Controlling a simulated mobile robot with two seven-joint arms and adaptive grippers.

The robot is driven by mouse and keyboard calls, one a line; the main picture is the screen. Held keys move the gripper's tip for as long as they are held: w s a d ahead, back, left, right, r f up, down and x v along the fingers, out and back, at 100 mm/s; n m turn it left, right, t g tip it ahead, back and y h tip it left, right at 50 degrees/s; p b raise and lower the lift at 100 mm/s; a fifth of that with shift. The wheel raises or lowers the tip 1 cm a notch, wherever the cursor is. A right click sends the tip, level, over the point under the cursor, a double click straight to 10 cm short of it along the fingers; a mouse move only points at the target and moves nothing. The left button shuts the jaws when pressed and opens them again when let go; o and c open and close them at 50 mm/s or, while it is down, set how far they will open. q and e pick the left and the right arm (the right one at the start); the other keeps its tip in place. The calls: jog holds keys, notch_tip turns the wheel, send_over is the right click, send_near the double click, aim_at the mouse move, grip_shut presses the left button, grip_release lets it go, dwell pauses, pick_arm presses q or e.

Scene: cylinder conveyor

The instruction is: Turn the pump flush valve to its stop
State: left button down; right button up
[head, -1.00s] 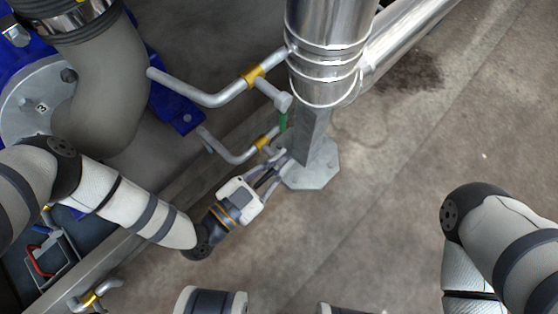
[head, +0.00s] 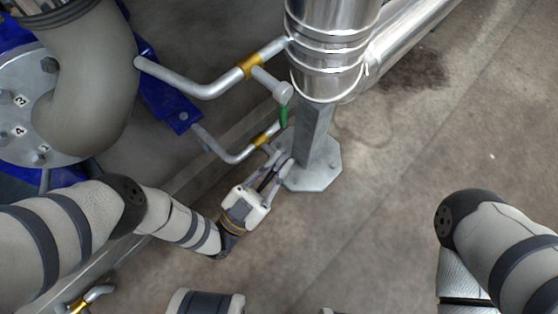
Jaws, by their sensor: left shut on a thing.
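Two bent grey pipes with yellow collars run from the blue machine toward the metal post. My left gripper (head: 278,164) is shut at this stem, beside the post's foot. It grips the valve handle there, which the fingers mostly hide. How far the handle is turned cannot be seen. My right gripper is out of view; only my right arm shows at the lower right.
The grey post (head: 313,135) on its octagonal floor plate (head: 318,172) stands right beside the left fingers. Large shiny pipes (head: 330,50) rise above it. A numbered flange and thick elbow pipe (head: 95,90) fill the upper left. The floor to the right is clear.

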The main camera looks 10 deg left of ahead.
aim_at(265, 179)
pick_arm(q)
jog(key=shift+t+h, duration=0.3)
jog(key=shift+t, duration=0.2)
jog(key=c, duration=1.7)
grip_release()
jog(key=shift+o, duration=0.2)
jog(key=v, duration=0.4)
jog(key=shift+s+a+r, duration=0.1)
jog(key=shift+a, duration=0.15)
jog(key=s+a, duration=0.6)
jog(key=s, duration=0.3)
jog(key=shift+r, duration=0.15)
jog(key=shift+c, duration=0.5)
